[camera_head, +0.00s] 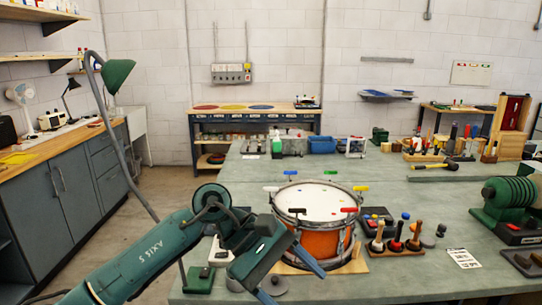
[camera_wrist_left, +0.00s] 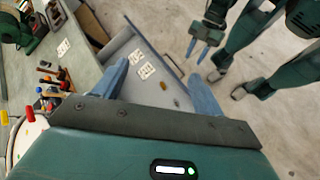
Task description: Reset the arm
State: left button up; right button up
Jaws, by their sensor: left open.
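My left arm comes in from the lower left in the head view. Its gripper (camera_head: 290,281) is open and empty, in front of and left of the drum's lower part. In the left wrist view the two blue fingers of this gripper (camera_wrist_left: 160,82) stand wide apart with nothing between them. The orange drum (camera_head: 322,243) with a white head stands upright on the bench, with coloured T-handled keys around its rim. Its edge shows at the left of the wrist view (camera_wrist_left: 28,140). My right gripper (camera_wrist_left: 198,50) shows over the floor in the wrist view, its fingers slightly apart.
The grey-green bench (camera_head: 400,208) carries a rack of wooden-handled tools (camera_head: 396,245) right of the drum, a yellow-handled hammer (camera_head: 435,166) and a green machine (camera_head: 508,200). A lamp (camera_head: 117,75) stands at the left. The bench behind the drum is mostly clear.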

pick_arm(q)
jog(key=s+d+n+g+h, duration=0.2)
jog(key=s+d+n+h, duration=0.2)
jog(key=n+h, duration=0.25)
jog(key=w+a+f+m+t+y+b, duration=0.15)
jog(key=a+f+m+t, duration=0.25)
jog(key=m+t, duration=0.55)
jog(key=w+a+f+m+t+y, duration=0.15)
jog(key=a+f+m+t, duration=0.35)
jog(key=m, duration=0.7)
jog(key=w+a+f+m+t+y+b, duration=0.1)
jog(key=a+f+m+t+y, duration=0.2)
jog(key=m+t, duration=0.65)
jog(key=s+a+f+n+g+y, duration=0.35)
jog(key=a+f+n, duration=0.25)
jog(key=f+n, duration=0.3)
jog(key=s+a+f+n+g+y, duration=0.3)
jog(key=s+f+n, duration=0.3)
jog(key=s+f, duration=0.4)
jog(key=shift+s+a+f+g, duration=0.15)
jog(key=shift+a+f+g, duration=0.3)
jog(key=shift+a+g, duration=0.2)
pick_arm(e)
jog(key=shift+a+f, duration=0.4)
jog(key=shift+a, duration=0.15)
jog(key=shift+w+d+r+t, duration=0.1)
jog(key=shift+w+t, duration=0.05)
jog(key=shift+t, duration=0.15)
